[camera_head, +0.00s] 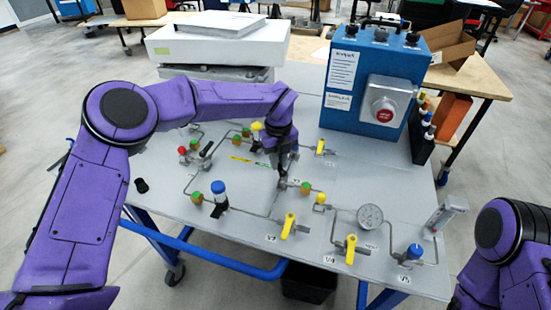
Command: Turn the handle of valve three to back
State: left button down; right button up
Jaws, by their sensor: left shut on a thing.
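My left gripper (284,168) points down onto the pipework in the middle of the grey panel (345,190). It is shut on a valve handle there, which its fingers mostly hide. A small label (296,180) sits beside it, too small to read surely, so I cannot tell from it whether this is valve three. Other yellow-handled valves stand apart: one at the front middle (288,226), one by the V4 label (351,249) and one behind on the right (320,147). My right gripper is out of view; only part of that arm shows at the lower right.
A round gauge (370,216) and a blue-topped valve (414,251) stand at the front right. A blue box with a red button (374,80) stands at the back right. A white device (217,48) is behind my left forearm. Several colored fittings and thin pipes surround the gripper.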

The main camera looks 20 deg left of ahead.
pick_arm(q)
jog(key=m, duration=0.1)
jog(key=d+m+p, duration=0.1)
jog(key=m, duration=0.3)
jog(key=shift+w+d+p, duration=0.2)
jog(key=shift+w+p, duration=0.1)
jog(key=shift+p, duration=0.1)
jog(key=shift+d+m+p, duration=0.2)
jog(key=shift+m, duration=0.6)
jog(key=shift+d+m+p, duration=0.2)
jog(key=shift+m, duration=0.6)
jog(key=c, duration=1.1)
grip_release()
notch_tip(320, 180, up, 10)
jog(key=shift+r+b, duration=0.25)
jog(key=shift+b, duration=0.6)
